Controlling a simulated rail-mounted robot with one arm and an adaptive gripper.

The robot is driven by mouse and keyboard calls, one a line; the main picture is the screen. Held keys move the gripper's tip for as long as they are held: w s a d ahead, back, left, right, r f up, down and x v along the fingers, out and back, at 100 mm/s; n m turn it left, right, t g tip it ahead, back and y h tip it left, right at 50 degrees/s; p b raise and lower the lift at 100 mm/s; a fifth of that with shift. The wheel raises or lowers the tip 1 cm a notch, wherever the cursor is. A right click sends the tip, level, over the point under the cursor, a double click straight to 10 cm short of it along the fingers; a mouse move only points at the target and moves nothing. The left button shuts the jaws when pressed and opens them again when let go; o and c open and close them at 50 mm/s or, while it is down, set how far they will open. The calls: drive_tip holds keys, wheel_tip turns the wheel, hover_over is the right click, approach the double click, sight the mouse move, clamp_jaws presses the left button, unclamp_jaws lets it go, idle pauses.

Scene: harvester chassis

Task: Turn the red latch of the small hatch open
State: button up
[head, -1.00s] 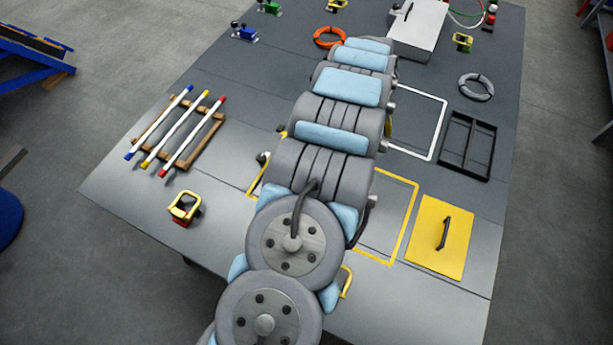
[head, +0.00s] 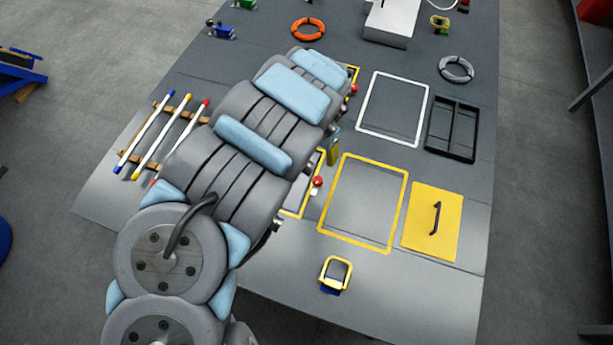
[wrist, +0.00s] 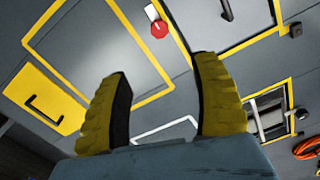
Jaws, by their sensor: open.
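A red latch (head: 318,181) on a white base sits at the right edge of a small yellow-framed hatch (head: 294,212) in the head view. My arm hides most of that hatch. In the wrist view a red latch (wrist: 159,29) lies beyond my fingertips, beside a yellow-framed hatch (wrist: 238,38) with a dark handle. My gripper (wrist: 162,70) is open and empty, its yellow fingers wide apart and not touching the latch. In the head view my arm hides most of the gripper. A second red knob (head: 354,89) shows farther back, past my arm.
A large yellow-framed panel (head: 345,240) lies right of the latch. A yellow plate with a black handle (head: 448,240) is farther right. A yellow-handled padlock-like part (head: 335,275) stands in front.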

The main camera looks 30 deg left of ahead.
drive_tip(key=b, duration=0.1)
hover_over(318, 180)
drive_tip(key=shift+w+d+f, duration=0.1)
drive_tip(key=shift+f, duration=8.65)
drive_tip(key=shift+c, duration=0.3)
clamp_jaws()
